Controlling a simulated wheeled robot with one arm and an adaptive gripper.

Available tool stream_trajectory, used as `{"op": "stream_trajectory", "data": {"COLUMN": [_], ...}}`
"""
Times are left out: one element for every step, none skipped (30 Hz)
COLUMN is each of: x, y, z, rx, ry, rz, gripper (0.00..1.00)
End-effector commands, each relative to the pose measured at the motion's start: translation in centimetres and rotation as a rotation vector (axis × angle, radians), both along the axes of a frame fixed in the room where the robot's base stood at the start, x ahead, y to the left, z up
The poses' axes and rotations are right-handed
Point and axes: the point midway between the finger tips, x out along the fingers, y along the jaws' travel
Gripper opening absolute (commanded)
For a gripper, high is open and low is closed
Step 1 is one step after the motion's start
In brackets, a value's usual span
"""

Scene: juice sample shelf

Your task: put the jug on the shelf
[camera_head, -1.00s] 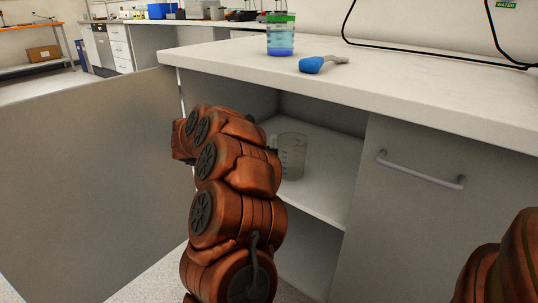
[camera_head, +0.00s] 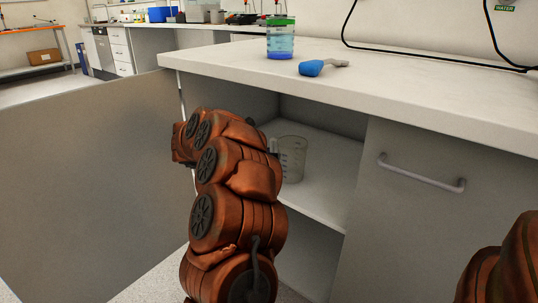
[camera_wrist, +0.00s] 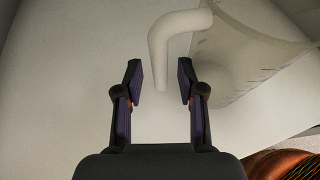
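The jug is a clear beaker-like vessel (camera_head: 293,158) with graduation marks. It stands upright on the shelf (camera_head: 325,188) inside the open cabinet, behind my arm. In the wrist view the jug (camera_wrist: 245,65) is at the upper right, with its pale bent handle (camera_wrist: 160,50) pointing toward my gripper. My gripper (camera_wrist: 159,78) is open, with one finger on each side of the handle's end and gaps visible on both sides. In the head view my arm hides the gripper and part of the jug.
The cabinet door (camera_head: 85,190) stands open at the left; a closed door with a handle (camera_head: 420,175) is at the right. The countertop (camera_head: 400,88) above carries a blue-capped tool (camera_head: 312,67) and a green-topped container (camera_head: 280,38). The shelf right of the jug is clear.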

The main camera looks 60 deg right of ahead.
Motion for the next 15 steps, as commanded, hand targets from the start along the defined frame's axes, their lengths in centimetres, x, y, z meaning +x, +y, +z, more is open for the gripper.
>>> {"op": "stream_trajectory", "data": {"x": [0.0, 0.2, 0.4, 0.6, 0.8, 1.0, 1.3, 1.5, 1.7, 1.9, 2.1, 2.4, 2.6, 2.8, 3.0], "y": [0.0, 0.2, 0.6, 0.9, 1.2, 1.7, 2.0, 2.4, 2.9, 3.3, 3.7, 4.2, 4.5, 4.9, 5.4], "z": [0.4, 0.4, 0.6, 0.7, 0.9, 1.1, 1.3, 1.5, 1.7, 1.9, 2.1, 2.3, 2.4, 2.6, 2.8], "rx": [0.001, 0.0, 0.001, 0.001, 0.001, 0.002, 0.003, 0.001, 0.001, 0.0, 0.0, 0.0, 0.001, 0.002, 0.002], "ry": [0.001, 0.0, -0.001, -0.002, -0.003, -0.003, -0.004, -0.004, -0.004, -0.004, -0.004, -0.004, -0.004, -0.004, -0.004], "rz": [-0.001, 0.001, 0.002, 0.003, 0.005, 0.004, 0.005, 0.005, 0.003, 0.003, 0.003, 0.004, 0.005, 0.004, 0.004], "gripper": [0.39, 0.39, 0.39, 0.39, 0.39, 0.39, 0.39, 0.39, 0.39, 0.39, 0.39, 0.39, 0.39, 0.39, 0.39]}}
